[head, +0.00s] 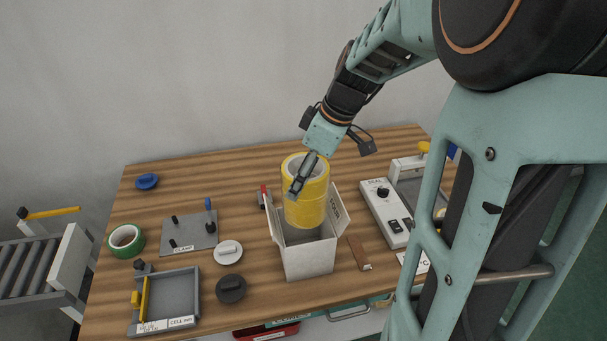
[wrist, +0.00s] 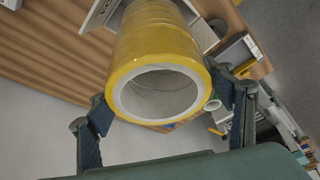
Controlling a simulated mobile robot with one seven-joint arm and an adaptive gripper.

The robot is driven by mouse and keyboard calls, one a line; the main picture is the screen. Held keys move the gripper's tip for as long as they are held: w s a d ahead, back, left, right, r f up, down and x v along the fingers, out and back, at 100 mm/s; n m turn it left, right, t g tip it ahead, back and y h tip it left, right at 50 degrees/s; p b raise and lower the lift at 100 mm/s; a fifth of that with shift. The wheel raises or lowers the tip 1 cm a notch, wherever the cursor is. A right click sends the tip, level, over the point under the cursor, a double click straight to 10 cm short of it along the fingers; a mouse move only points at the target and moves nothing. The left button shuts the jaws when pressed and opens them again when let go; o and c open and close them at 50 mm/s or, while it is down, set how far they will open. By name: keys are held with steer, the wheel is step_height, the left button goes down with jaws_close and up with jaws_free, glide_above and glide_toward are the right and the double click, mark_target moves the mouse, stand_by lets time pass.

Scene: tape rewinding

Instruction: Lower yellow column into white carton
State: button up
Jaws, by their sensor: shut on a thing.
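The yellow column (head: 306,208) is a stack of yellow tape rolls with a pale hollow core. My gripper (head: 301,178) is shut on its upper part, one finger showing across the near side. The column hangs nearly upright, slightly tilted, over the open white carton (head: 308,262). Its lower end shows in the carton's mouth, above the front rim; I cannot tell if it is below the side rims. In the wrist view the column (wrist: 165,45) lies between the two fingers of my gripper (wrist: 168,108), its open end towards the camera. The carton's floor is hidden.
The carton's side flaps stand open. A brown block (head: 359,252) and a sealer box (head: 386,212) are close on the right. A white disc (head: 228,252), a dark disc (head: 231,289), a grey clamp plate (head: 190,231) and green tape (head: 126,240) lie left.

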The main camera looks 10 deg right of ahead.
stand_by(0.3)
steer(key=shift+f+b, duration=3.5)
steer(key=shift+f, duration=0.4)
step_height(320, 180, down, 6)
steer(key=b, duration=0.6)
steer(key=shift+f, duration=0.2)
steer(key=shift+f+b, duration=0.55)
steer(key=shift+b, duration=0.15)
steer(key=o, duration=1.7)
steer(key=shift+o, duration=1)
steer(key=shift+r, duration=0.1)
